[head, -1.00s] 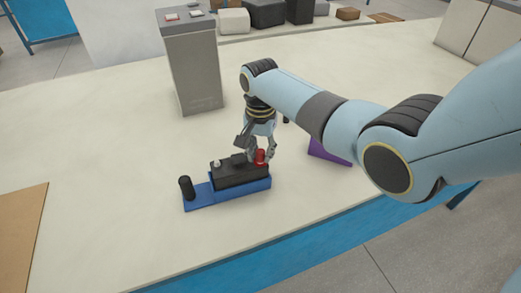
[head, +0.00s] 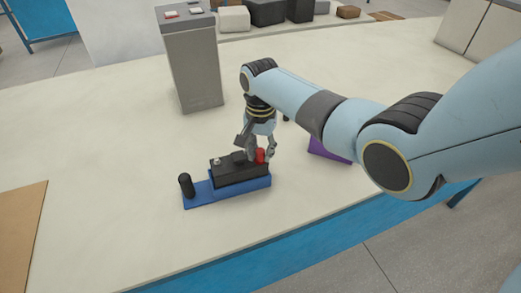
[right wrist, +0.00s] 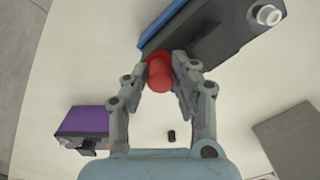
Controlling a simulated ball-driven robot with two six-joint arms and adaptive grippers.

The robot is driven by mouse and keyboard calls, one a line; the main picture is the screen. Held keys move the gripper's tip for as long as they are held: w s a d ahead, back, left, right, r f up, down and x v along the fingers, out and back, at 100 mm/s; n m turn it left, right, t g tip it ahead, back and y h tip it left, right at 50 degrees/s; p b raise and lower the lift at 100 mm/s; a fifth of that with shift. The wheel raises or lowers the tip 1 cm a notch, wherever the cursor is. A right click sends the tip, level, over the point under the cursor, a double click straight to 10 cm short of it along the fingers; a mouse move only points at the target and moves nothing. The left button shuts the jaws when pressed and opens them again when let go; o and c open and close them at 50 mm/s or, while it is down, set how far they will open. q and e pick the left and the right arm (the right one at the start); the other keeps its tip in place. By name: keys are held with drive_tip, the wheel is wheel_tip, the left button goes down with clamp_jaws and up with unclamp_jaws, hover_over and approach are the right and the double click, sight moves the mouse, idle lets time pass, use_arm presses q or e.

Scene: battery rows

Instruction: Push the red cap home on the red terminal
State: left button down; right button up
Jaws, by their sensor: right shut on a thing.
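The black battery (head: 240,175) sits on a blue tray (head: 205,198) on the table. The red cap (head: 260,156) stands at the battery's right end. My right gripper is over that end and shut on the red cap, with a finger on each side. In the right wrist view the cap (right wrist: 160,76) shows between the two fingertips (right wrist: 164,70), against the dark battery (right wrist: 215,35). The red terminal cannot be told apart from the cap, so how far the cap sits on it is unclear. My left gripper is not in view.
A black cylinder (head: 186,186) stands on the tray's left end. A pale terminal (right wrist: 268,14) is at the battery's other end. A purple block (head: 328,150) lies to the right. A tall grey box (head: 192,70) stands behind.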

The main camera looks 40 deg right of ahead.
drive_tip(key=shift+f, duration=0.2)
drive_tip(key=o, duration=0.9)
drive_tip(key=shift+c, duration=0.2)
drive_tip(key=shift+o, duration=0.2)
drive_tip(key=o, duration=0.4)
drive_tip(key=shift+r, duration=0.1)
